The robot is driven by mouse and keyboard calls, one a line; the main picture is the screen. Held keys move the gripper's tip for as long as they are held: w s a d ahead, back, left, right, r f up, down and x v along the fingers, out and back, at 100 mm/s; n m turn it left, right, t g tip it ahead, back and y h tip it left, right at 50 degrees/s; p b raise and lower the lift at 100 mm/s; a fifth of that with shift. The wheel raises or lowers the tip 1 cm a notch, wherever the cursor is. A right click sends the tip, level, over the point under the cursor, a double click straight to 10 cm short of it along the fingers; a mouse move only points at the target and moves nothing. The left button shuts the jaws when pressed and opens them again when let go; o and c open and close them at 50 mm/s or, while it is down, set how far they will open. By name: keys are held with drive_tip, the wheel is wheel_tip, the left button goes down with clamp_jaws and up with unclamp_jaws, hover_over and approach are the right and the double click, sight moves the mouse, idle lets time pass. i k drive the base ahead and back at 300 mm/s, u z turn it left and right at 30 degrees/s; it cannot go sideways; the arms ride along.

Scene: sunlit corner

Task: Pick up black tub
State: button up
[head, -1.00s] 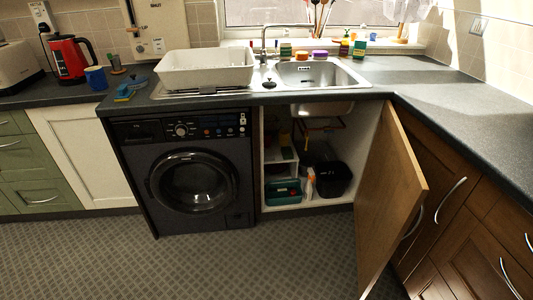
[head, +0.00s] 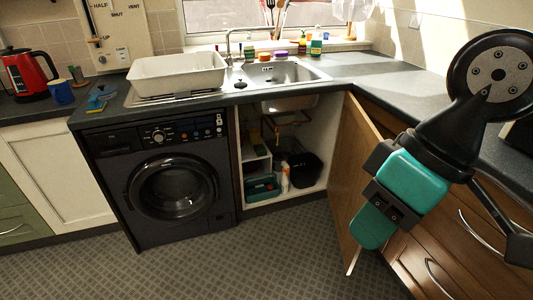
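The black tub (head: 305,171) stands upright on the floor of the open cupboard under the sink, at the right side of the opening. A white bottle (head: 284,179) stands just left of it, and a green box (head: 262,187) is further left. The tub's lower part is partly hidden in shadow. My arm, black and teal, shows at the right of the head view, in front of the cupboard door and drawers and well right of the tub. No gripper fingertips can be made out.
The wooden cupboard door (head: 352,170) stands open, right of the opening. Pipes hang under the sink bowl (head: 290,104) above the tub. A black washing machine (head: 166,185) stands to the left. The patterned floor (head: 260,262) in front is clear.

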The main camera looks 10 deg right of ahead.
sight(305, 168)
drive_tip(key=u, duration=0.45)
drive_tip(key=i, duration=1.75)
drive_tip(key=z, duration=0.65)
